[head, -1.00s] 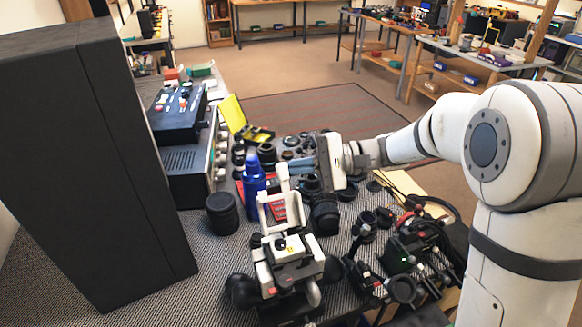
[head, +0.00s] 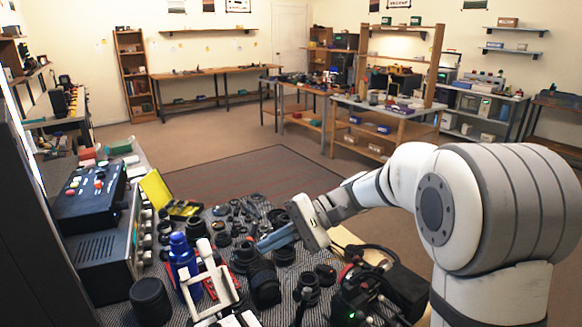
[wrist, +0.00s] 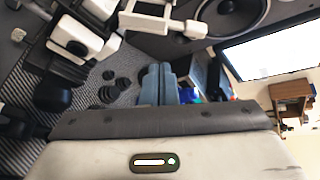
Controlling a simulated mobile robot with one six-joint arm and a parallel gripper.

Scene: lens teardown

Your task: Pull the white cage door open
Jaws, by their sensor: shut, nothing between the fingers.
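The white cage door (head: 213,283) looks like a slim white frame standing up, slightly tilted, at the bottom left of centre in the head view. The white device below it is cut off by the picture edge. In the wrist view white bars, probably of the same frame (wrist: 165,22), show at the top. My gripper (head: 262,246) has grey-blue fingers held together and empty. It is to the right of the frame, apart from it, above the lenses. Its fingers also show in the wrist view (wrist: 159,70). How far the door is open I cannot tell.
A blue bottle (head: 182,258) and a dark cylinder (head: 150,301) stand left of the frame. Black lenses (head: 264,282) crowd the bench below my gripper. Black equipment with cables (head: 372,295) lies to the right. Instrument boxes (head: 92,205) line the left side.

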